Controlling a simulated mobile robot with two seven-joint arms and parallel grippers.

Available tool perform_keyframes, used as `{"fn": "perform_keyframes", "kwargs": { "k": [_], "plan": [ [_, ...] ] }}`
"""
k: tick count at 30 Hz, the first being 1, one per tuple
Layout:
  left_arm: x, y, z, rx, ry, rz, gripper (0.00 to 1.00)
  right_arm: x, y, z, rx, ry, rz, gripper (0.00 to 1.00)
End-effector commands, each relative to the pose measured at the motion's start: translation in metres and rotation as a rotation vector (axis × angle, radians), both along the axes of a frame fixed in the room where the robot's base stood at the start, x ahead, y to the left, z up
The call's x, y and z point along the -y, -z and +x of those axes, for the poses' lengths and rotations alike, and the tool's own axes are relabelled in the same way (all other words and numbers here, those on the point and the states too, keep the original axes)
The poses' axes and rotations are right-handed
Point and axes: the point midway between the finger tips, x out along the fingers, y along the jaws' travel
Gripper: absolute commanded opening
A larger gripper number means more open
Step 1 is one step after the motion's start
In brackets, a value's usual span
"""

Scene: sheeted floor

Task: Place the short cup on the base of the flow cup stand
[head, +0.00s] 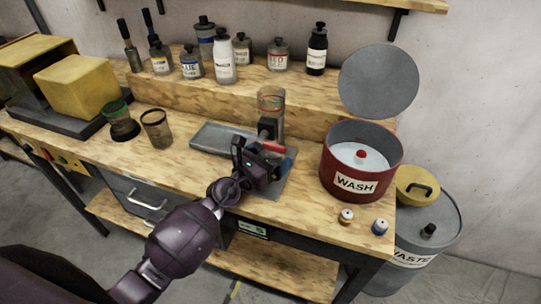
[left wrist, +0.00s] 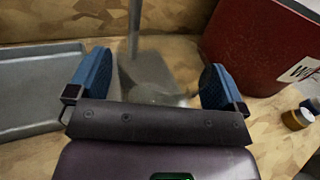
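The flow cup stand has a clear cup-like vessel (head: 271,98) at its top, on the workbench. Its post and grey base plate (left wrist: 150,72) show between my fingers in the left wrist view. My left gripper (head: 270,165) is in front of the stand, low over the base; its blue-padded fingers (left wrist: 155,85) are wide apart. A faint, see-through round shape lies between them near the palm; I cannot tell whether it is a cup. Two short tinted cups, one green-rimmed (head: 121,122) and one plain (head: 156,128), stand at the left. My right gripper is out of view.
A grey tray (head: 205,136) lies left of the stand. A red WASH pot (head: 338,185) stands close on the right, its round lid (head: 379,81) raised. Two small capped vials (head: 347,216) are at the front edge. Several bottles line the back shelf.

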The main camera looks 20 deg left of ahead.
Motion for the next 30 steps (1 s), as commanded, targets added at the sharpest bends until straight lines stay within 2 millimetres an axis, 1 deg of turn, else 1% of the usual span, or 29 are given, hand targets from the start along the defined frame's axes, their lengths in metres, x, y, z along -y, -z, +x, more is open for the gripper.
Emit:
{"fn": "perform_keyframes", "kwargs": {
  "k": [7, 10, 11, 14, 24, 30],
  "plan": [
    [0.000, -0.001, 0.000, 0.000, 0.000, 0.000, 0.97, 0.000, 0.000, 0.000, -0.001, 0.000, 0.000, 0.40],
    [0.000, -0.005, 0.000, 0.001, 0.000, 0.000, 0.97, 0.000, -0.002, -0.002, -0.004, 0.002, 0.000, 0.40],
    [-0.002, -0.004, -0.003, -0.001, -0.001, 0.000, 0.97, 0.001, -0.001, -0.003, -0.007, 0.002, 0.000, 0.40],
    [-0.007, -0.002, -0.015, -0.002, -0.001, 0.001, 0.97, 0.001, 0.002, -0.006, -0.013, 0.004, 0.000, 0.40],
    [-0.034, -0.001, -0.074, -0.002, -0.001, 0.002, 0.97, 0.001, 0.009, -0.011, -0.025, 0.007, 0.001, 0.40],
    [-0.045, -0.001, -0.099, -0.002, 0.000, 0.001, 0.97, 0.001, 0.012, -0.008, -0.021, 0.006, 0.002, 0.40]
  ]
}}
